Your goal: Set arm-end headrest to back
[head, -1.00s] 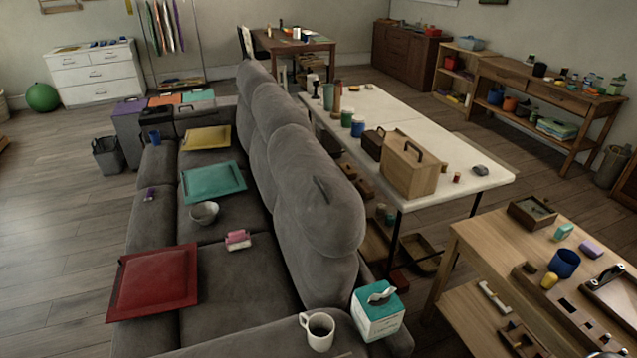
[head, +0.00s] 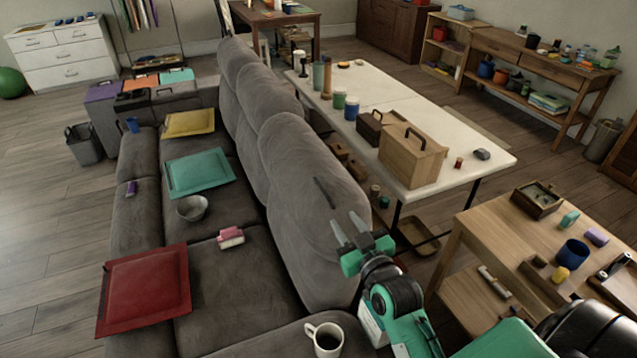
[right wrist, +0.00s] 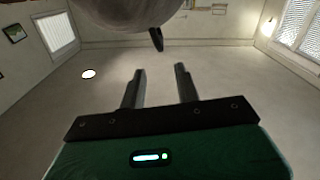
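The arm-end headrest (head: 290,150) is the nearest grey cushion along the top of the sofa back. In the right wrist view both fingers (right wrist: 160,72) are apart, with a gap to the handle. My left gripper is not in view.
A white mug (head: 326,342) stands on the near sofa arm beside a tissue box (head: 372,328), partly hidden by my right arm. A white table (head: 450,165) with a wooden box (head: 410,160) stands behind the sofa. A wooden bench (head: 490,230) is at the right.

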